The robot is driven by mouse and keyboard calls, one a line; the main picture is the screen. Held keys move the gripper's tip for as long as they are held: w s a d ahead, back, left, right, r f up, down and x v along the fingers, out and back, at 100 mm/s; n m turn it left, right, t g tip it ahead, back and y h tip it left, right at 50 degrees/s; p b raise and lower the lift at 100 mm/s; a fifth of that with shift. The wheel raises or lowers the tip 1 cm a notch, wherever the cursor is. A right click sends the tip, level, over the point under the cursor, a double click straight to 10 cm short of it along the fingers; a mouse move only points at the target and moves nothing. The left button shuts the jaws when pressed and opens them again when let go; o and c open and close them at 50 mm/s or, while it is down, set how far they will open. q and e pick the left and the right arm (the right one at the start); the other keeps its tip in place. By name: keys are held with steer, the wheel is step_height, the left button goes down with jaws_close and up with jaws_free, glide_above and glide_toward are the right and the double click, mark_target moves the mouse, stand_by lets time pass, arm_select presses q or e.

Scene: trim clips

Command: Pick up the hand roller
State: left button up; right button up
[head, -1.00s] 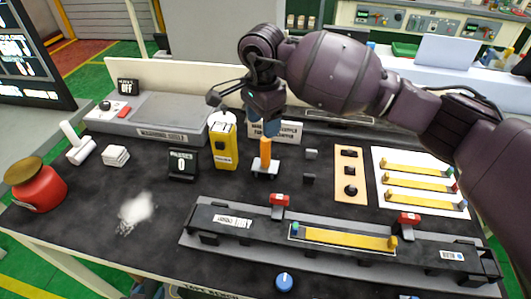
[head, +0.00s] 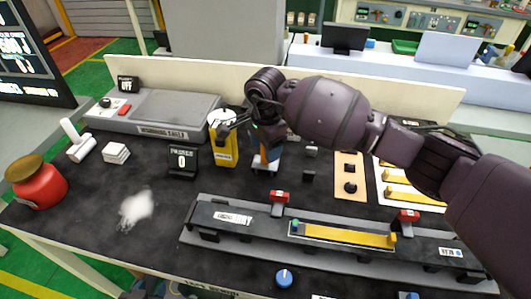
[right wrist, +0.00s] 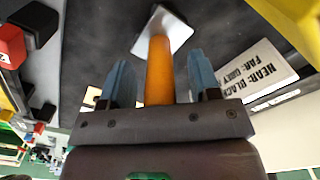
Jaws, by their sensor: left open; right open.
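The hand roller, as far as I can tell, is the tool with an upright orange handle (head: 263,159) on a pale square base, standing mid-table. In the right wrist view its orange handle (right wrist: 159,72) rises between the two blue fingers of my right gripper (right wrist: 160,80). The right gripper (head: 268,147) is open, one finger on each side of the handle, with gaps visible. In the head view the arm and fingers hide much of the handle. My left gripper (head: 149,290) is open at the bottom edge, mostly cut off.
A yellow box (head: 223,148) stands close left of the right gripper. A black counter display (head: 183,159) and a white T-shaped piece (head: 77,142) are further left. A long grey fixture (head: 335,238) lies in front.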

steer(key=c, duration=0.9)
steer(key=shift+r, duration=0.1)
jaws_close()
step_height(320, 180, up, 20)
